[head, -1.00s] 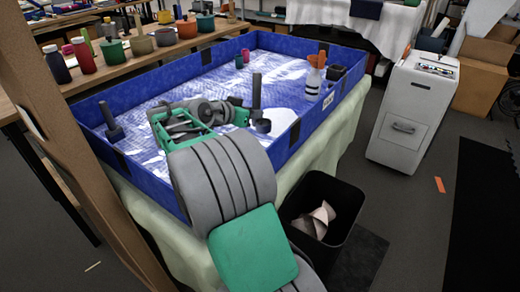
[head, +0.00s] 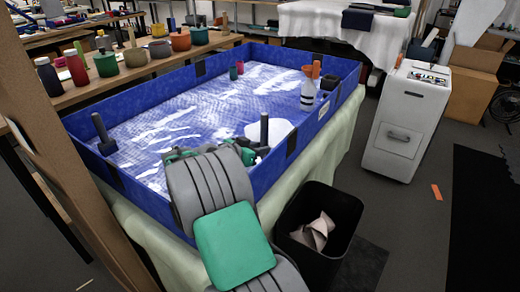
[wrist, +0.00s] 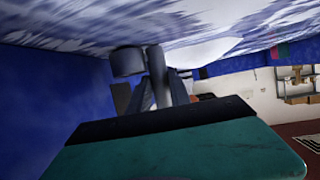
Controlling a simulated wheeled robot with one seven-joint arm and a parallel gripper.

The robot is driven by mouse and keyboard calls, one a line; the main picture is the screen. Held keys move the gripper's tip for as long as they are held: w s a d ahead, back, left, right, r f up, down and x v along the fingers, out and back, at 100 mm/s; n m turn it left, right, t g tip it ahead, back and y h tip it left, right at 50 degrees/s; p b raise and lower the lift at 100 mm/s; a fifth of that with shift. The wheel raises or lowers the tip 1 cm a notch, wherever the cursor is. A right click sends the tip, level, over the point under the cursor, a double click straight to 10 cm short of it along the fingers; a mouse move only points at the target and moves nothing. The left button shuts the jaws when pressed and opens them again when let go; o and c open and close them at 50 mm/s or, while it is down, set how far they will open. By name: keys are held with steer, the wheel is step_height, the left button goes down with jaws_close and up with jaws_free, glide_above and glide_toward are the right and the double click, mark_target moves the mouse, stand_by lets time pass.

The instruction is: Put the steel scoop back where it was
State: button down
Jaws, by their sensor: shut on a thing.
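The grey scoop shows in the head view as an upright dark handle (head: 264,129) near the front right wall of the blue tray. In the wrist view its round cup (wrist: 127,62) and dark handle show beyond my fingers. My gripper (head: 246,152) is shut on the scoop. My own arm hides most of the gripper and part of the scoop's lower end in the head view. I cannot tell whether the scoop touches the tray floor. The blue-walled tray (head: 318,118) has a blue and white rippled floor.
A dark tool with an upright handle (head: 103,131) stands at the tray's left wall. A black bin (head: 330,235) stands before the tray. The tray's middle is clear.

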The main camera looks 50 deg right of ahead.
steer(key=shift+f, duration=0.2)
steer(key=c, duration=1.2)
jaws_free()
steer(key=shift+r+p, duration=0.35)
steer(key=shift+r, duration=0.1)
steer(key=v, duration=1.1)
steer(key=shift+a+f, duration=0.1)
steer(key=shift+a, duration=0.4)
